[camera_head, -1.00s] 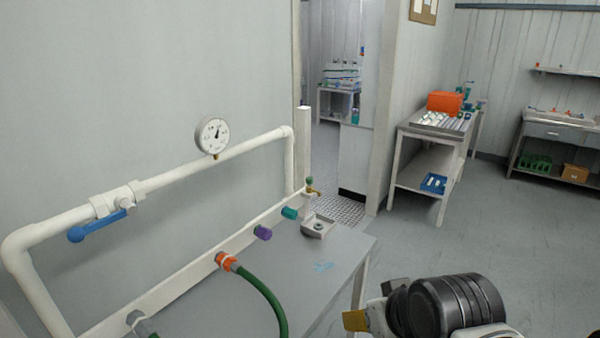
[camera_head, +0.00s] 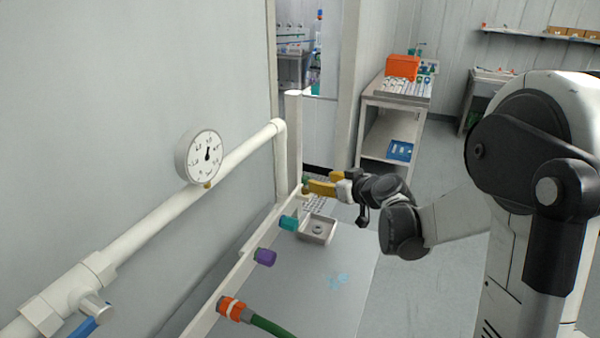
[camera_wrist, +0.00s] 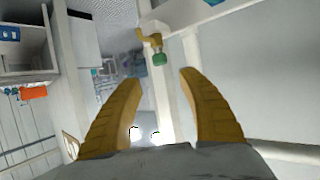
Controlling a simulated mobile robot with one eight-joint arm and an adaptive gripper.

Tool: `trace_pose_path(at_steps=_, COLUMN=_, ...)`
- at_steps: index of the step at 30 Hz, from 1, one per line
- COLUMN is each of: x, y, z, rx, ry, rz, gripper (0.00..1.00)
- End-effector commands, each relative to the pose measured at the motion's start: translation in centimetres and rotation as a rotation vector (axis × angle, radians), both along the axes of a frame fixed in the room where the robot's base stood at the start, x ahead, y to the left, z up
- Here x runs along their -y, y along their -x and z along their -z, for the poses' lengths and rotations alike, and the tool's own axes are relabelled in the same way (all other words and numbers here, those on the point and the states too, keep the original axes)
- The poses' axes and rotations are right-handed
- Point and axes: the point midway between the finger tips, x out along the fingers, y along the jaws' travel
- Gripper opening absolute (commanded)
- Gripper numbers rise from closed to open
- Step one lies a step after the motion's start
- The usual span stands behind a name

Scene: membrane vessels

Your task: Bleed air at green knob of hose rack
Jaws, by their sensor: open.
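The hose rack's white rail (camera_head: 245,262) runs along the wall side of the grey bench. At its far end is a small valve with a green knob (camera_head: 305,188), partly hidden by my gripper in the head view. In the wrist view the green knob (camera_wrist: 159,58) hangs on a brass valve (camera_wrist: 149,35), ahead of the gap between my fingers. My gripper (camera_wrist: 160,80) is open and empty, its yellow fingers apart. In the head view my gripper (camera_head: 312,185) is close to the knob from the right; I cannot tell whether they touch.
The rail also carries a teal cap (camera_head: 289,222), a purple cap (camera_head: 265,256) and an orange coupling (camera_head: 232,308) with a green hose (camera_head: 270,326). A small grey tray (camera_head: 318,232) sits below the valve. A pressure gauge (camera_head: 205,156) stands on the white pipe (camera_head: 150,222).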

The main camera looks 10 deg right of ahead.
Motion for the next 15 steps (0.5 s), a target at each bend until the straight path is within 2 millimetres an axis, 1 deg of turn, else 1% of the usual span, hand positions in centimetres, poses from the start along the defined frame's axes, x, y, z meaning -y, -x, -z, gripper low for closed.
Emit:
trace_pose_path(at_steps=5, x=-1.1, y=-2.6, z=1.4, rx=0.0, ry=0.0, rz=-0.002, gripper=0.48)
trace_pose_path(at_steps=9, x=-2.0, y=-5.1, z=2.5, rx=0.0, ry=0.0, rz=-0.002, gripper=0.48)
trace_pose_path(at_steps=15, x=-3.0, y=-7.8, z=3.6, rx=-0.001, ry=0.0, rz=-0.002, gripper=0.48)
